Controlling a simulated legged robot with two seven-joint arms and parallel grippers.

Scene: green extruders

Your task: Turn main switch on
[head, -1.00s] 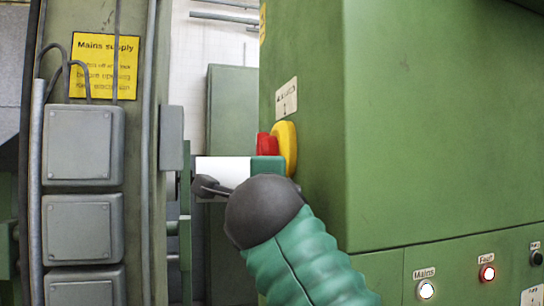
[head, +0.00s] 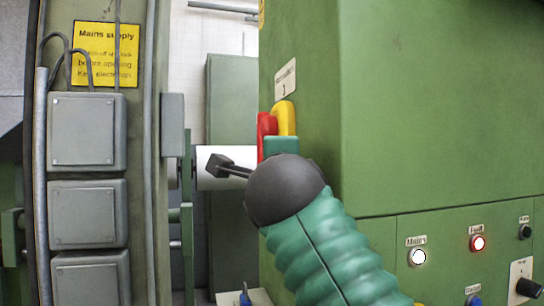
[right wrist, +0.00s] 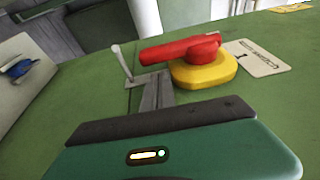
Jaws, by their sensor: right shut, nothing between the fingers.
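The main switch is a red handle (head: 266,132) on a yellow base (head: 285,116), on the side of the green cabinet. In the right wrist view the red handle (right wrist: 180,49) lies across the yellow base (right wrist: 206,68) and points left, away from the label. My right gripper (head: 217,164) is shut and empty. In the head view it is left of and below the red handle; in the right wrist view its grey fingers (right wrist: 151,90) show just below the handle's free end. I cannot tell whether they touch. My left gripper is not in view.
A label plate (head: 285,79) is above the switch. A pale thin lever (right wrist: 122,63) stands near the handle's end. The front panel has a lit Mains lamp (head: 418,257) and a red Fault lamp (head: 478,242). Grey boxes (head: 87,132) line a column at left.

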